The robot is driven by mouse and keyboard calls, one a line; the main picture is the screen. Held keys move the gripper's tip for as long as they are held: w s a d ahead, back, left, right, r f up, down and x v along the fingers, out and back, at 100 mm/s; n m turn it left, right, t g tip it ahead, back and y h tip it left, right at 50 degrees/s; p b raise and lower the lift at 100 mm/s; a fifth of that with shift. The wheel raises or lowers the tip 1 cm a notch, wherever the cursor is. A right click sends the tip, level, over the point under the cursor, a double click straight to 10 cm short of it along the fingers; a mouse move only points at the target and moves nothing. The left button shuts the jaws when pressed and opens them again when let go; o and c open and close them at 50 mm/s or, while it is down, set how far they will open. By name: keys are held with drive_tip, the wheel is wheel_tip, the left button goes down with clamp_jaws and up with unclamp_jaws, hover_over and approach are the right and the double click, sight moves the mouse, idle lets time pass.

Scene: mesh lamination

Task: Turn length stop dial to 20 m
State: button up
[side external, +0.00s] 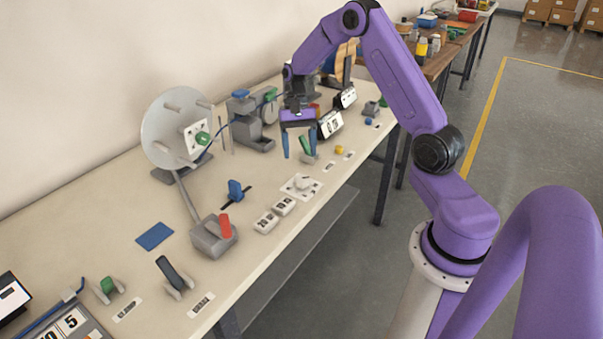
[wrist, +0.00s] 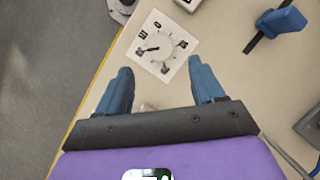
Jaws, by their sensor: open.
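The length stop dial (side external: 301,186) is a white square plate with a round pale knob, lying on the bench near its front edge. In the wrist view the dial (wrist: 163,45) shows black marks around the knob and a dark pointer mark towards the left; the numbers are too small to read surely. My gripper (side external: 300,155) is open and empty, its blue fingers pointing down above the bench, apart from the dial. In the wrist view my gripper (wrist: 160,66) has its fingertips either side of the plate's lower part.
A green-handled toggle (side external: 307,157) is close to my fingers.

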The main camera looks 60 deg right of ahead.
sight(302, 178)
drive_tip(key=x, duration=0.7)
drive_tip(key=shift+s+a+f, duration=0.1)
drive_tip(key=shift+f, duration=0.1)
drive_tip(key=c, duration=1)
